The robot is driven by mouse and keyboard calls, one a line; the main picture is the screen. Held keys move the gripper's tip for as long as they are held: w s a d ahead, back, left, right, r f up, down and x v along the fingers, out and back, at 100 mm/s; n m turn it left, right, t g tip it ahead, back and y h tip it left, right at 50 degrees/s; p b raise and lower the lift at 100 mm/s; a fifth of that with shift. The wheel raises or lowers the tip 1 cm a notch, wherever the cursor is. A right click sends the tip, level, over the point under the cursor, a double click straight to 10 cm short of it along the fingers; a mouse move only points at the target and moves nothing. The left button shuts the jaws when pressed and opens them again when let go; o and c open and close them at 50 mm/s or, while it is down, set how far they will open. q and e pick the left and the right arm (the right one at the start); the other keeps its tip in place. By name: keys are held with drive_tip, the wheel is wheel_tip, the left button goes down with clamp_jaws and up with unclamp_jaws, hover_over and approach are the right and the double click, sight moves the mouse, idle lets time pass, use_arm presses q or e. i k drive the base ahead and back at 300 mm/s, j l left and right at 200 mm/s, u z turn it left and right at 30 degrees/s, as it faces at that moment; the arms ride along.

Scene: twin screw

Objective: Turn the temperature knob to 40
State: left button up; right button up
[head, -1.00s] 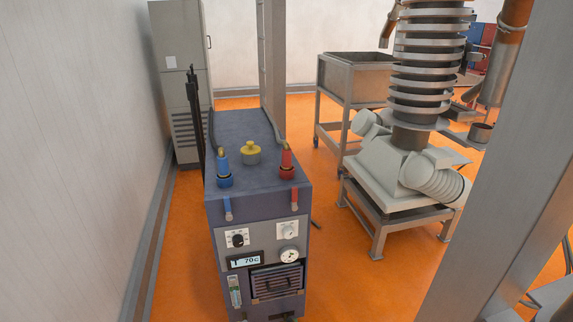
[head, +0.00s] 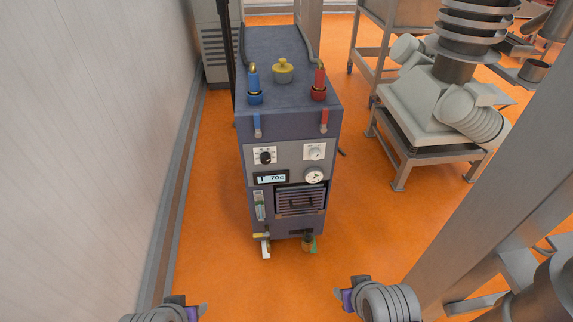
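A dark blue temperature-control unit (head: 290,134) stands on the orange floor ahead of me. On its front, a black knob (head: 265,157) sits on a white dial plate at the left. Below it, a display (head: 271,178) appears to read "T 70c". A paler knob (head: 316,153) sits on a plate at the right, above a round gauge (head: 314,176). The dial marks are too small to read. My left gripper (head: 190,308) and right gripper (head: 350,291) show at the bottom edge, well apart from the unit. Their finger openings cannot be made out.
Blue (head: 254,86) and red (head: 319,86) valves and a yellow cap (head: 283,71) top the unit. A wall (head: 95,130) runs along the left. A machine on a stand (head: 425,120) and a large metal post (head: 490,190) are at the right. Floor before the unit is clear.

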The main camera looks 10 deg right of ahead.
sight(265, 156)
drive_tip(key=i+l, duration=0.1)
drive_tip(key=i, duration=0.8)
